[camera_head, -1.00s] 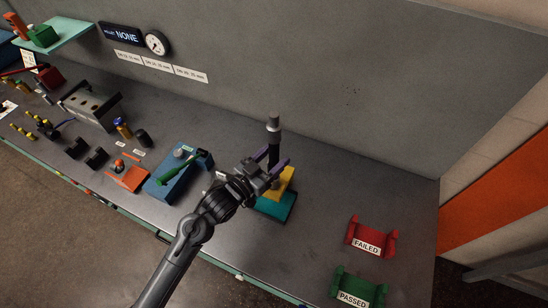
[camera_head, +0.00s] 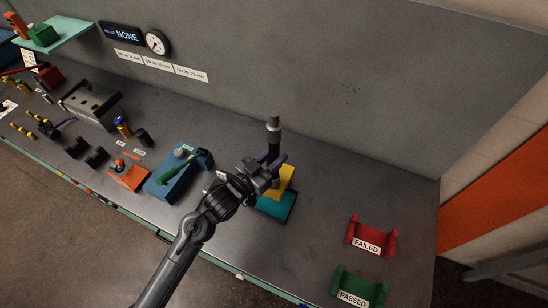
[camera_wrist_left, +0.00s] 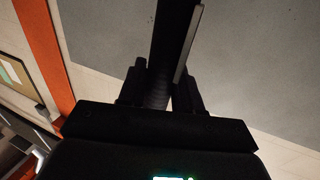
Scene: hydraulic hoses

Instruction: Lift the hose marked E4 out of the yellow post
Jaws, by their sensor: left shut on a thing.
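A black hose with a grey end fitting (camera_head: 273,123) stands upright above the yellow post (camera_head: 287,178). No E4 mark can be read on it. The post sits on a teal base (camera_head: 278,208). My left gripper (camera_head: 274,163) is shut on the hose below its grey fitting, at the height of the post's top. The gripper hides the hose's lower part, so I cannot tell whether its end is inside the post. In the left wrist view a dark hose (camera_wrist_left: 172,45) runs up between the fingers, largely in shadow.
A blue block (camera_head: 172,186) with a green-handled tool stands left of the post. A red FAILED cradle (camera_head: 386,240) and a green PASSED cradle (camera_head: 375,287) are at the right. The bench between post and cradles is clear. The grey wall is behind.

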